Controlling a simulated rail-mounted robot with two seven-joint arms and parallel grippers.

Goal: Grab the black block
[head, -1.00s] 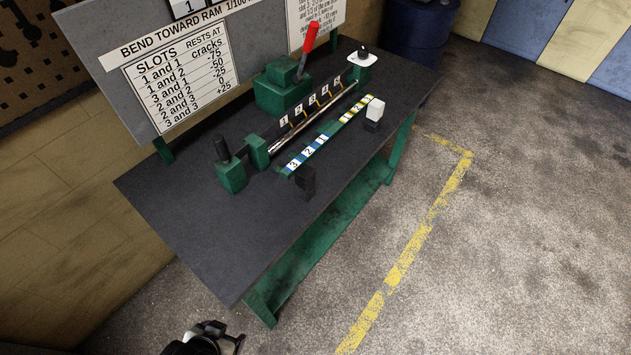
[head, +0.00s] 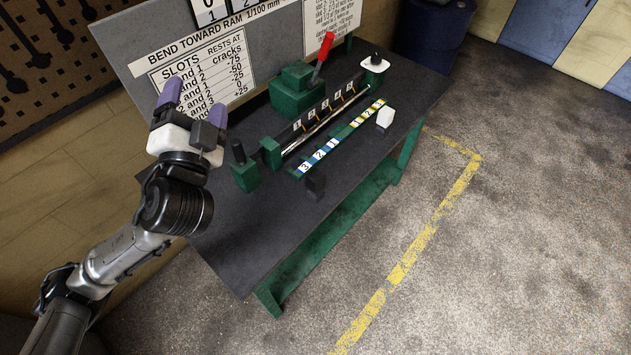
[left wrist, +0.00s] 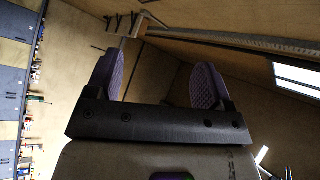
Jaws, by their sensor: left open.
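The black block (head: 315,186) stands on the dark bench top near its front edge, just in front of the near end of the numbered strip. My left gripper (head: 194,103) is raised at the left, over the left end of the bench, with its purple fingertips pointing up and away from the block. It is open and empty; in the left wrist view its two pads (left wrist: 158,82) stand wide apart with only walls and ceiling beyond. The block does not show in the left wrist view. My right gripper is not in view.
A green post with a black knob (head: 245,170) stands left of the block. Behind it are the numbered strip (head: 333,143), a metal bar and a green jack with a red handle (head: 323,55). A white block (head: 385,118) sits further right. The bench's left front is clear.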

